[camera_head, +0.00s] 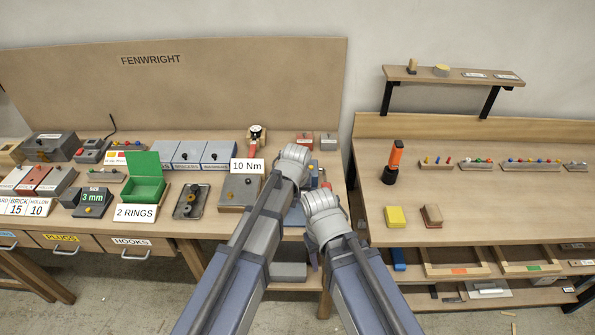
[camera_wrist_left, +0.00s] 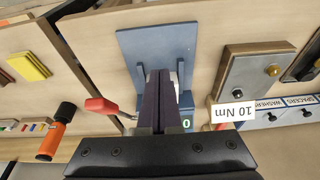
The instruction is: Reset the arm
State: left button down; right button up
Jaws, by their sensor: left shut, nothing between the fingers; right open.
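The task names no object, only the arm.
A red lever (camera_wrist_left: 104,106) is beside the left fingers. The 10 Nm sign (camera_head: 247,166) and its grey block (camera_head: 238,190) stand left of the arms. On the right bench are an orange torch (camera_head: 395,160), a yellow block (camera_head: 395,217) and a brown block (camera_head: 432,216).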

pick_arm(q)
jog(key=s+a+f+m+g, duration=0.1)
jog(key=s+a, duration=0.1)
jog(key=s, duration=0.8)
jog(key=s+a+f+m+g+y+b, duration=0.1)
jog(key=s+a+m+g, duration=0.1)
jog(key=s, duration=0.9)
jog(key=shift+s+a+m, duration=0.15)
jog(key=shift+a+m, duration=0.05)
jog(key=shift+m, duration=0.1)
